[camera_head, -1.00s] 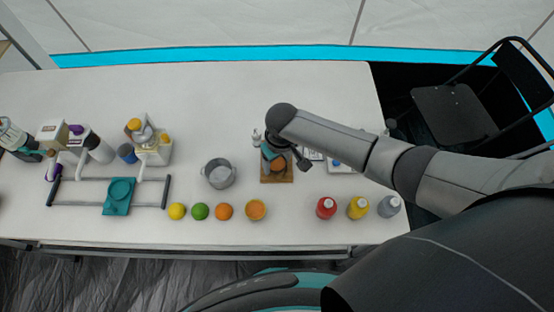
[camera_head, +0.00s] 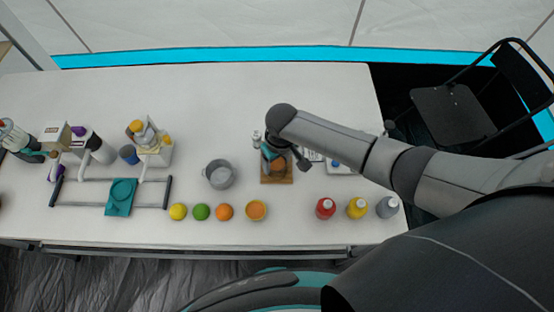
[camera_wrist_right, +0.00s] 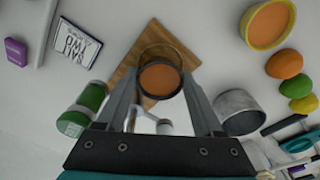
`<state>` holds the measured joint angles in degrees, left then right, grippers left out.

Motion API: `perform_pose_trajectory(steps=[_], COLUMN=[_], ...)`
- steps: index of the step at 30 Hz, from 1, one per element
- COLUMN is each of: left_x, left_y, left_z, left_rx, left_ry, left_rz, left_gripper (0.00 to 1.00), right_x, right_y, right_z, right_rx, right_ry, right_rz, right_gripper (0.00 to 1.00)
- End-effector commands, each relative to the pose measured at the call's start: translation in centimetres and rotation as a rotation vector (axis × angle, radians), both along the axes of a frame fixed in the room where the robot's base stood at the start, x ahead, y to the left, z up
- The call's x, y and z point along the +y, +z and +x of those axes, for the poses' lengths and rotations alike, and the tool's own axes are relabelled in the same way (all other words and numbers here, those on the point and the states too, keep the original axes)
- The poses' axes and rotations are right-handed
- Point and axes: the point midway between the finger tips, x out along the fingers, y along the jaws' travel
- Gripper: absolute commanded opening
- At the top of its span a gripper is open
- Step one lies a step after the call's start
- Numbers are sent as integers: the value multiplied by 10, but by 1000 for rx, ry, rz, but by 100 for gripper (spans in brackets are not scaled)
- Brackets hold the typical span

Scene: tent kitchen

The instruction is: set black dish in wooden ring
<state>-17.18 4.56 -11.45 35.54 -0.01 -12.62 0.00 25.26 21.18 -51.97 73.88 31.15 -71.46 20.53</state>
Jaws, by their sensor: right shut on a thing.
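My right gripper (camera_wrist_right: 160,88) is shut on the black dish (camera_wrist_right: 160,60), with a finger at either side of it. In the wrist view the dish is a round dark rim with an orange-brown round inside. It is over a square wooden board (camera_wrist_right: 125,72), which also shows in the head view (camera_head: 288,180). In the head view my right arm's wrist and gripper (camera_head: 276,152) cover much of the board. My left gripper is not in view.
A grey pot (camera_head: 219,174) stands left of the board. An orange-filled yellow bowl (camera_head: 256,210) and several fruits are in front. A green bottle (camera_wrist_right: 84,110) is close to the gripper. Several coloured bottles (camera_head: 326,207) stand front right. The table's back (camera_head: 220,90) is clear.

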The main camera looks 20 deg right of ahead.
Motion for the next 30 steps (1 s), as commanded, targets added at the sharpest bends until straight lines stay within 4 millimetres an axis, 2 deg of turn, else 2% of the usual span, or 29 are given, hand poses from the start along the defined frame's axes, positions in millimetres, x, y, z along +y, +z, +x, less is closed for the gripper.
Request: perform_pose_trajectory(steps=[15,30], left_x=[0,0], left_y=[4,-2], left_z=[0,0], left_rx=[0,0], left_ry=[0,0], left_rz=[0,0], left_gripper=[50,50], right_x=[0,0], right_y=[0,-8], right_z=[0,0], right_rx=[0,0], right_ry=[0,0], right_rz=[0,0], right_gripper=[38,38])
